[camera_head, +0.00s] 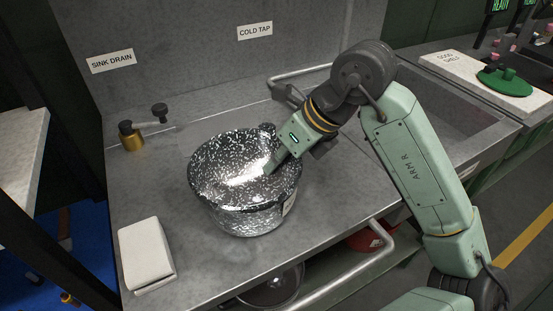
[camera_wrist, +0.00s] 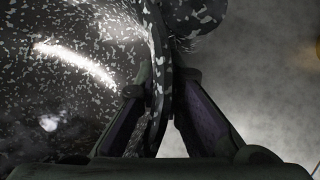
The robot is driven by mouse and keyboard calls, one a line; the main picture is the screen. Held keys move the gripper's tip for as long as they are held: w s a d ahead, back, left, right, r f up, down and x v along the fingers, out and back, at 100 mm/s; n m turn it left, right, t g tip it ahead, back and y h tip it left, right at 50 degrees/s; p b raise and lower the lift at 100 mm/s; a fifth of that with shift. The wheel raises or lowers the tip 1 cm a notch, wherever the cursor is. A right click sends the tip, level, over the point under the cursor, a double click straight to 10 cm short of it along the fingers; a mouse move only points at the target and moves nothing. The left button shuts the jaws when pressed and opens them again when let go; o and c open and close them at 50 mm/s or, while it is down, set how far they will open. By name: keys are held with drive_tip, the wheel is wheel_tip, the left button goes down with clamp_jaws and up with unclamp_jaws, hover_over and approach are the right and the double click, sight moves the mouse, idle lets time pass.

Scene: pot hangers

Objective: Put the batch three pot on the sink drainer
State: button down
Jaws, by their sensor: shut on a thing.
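A black pot with white speckles (camera_head: 240,215) stands upright, or nearly so, over the grey metal drainer (camera_head: 150,190) left of the sink basin. I cannot tell whether its base touches the metal. A pale label shows on its right side, too small to read. My gripper (camera_head: 274,165) reaches down to the pot's right rim from the upper right. In the wrist view my gripper (camera_wrist: 160,105) has one finger on each side of the speckled pot wall (camera_wrist: 60,80), shut on the rim. The "SINK DRAIN" sign (camera_head: 112,62) is on the back wall.
A white block (camera_head: 146,252) lies at the drainer's front left. A brass fitting (camera_head: 131,136) stands at the back left. The sink basin (camera_head: 430,120) is at right, and a metal rail (camera_head: 340,268) runs along the front. Bare drainer lies left of the pot.

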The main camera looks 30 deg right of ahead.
drive_tip(key=shift+f, duration=0.15)
drive_tip(key=c, duration=1.7)
unclamp_jaws()
drive_tip(key=shift+r, duration=0.35)
drive_tip(key=b+v, duration=0.1)
drive_tip(key=v, duration=1)
drive_tip(key=shift+s+r, duration=0.2)
drive_tip(key=shift+r, duration=0.1)
drive_tip(key=shift+d, duration=0.1)
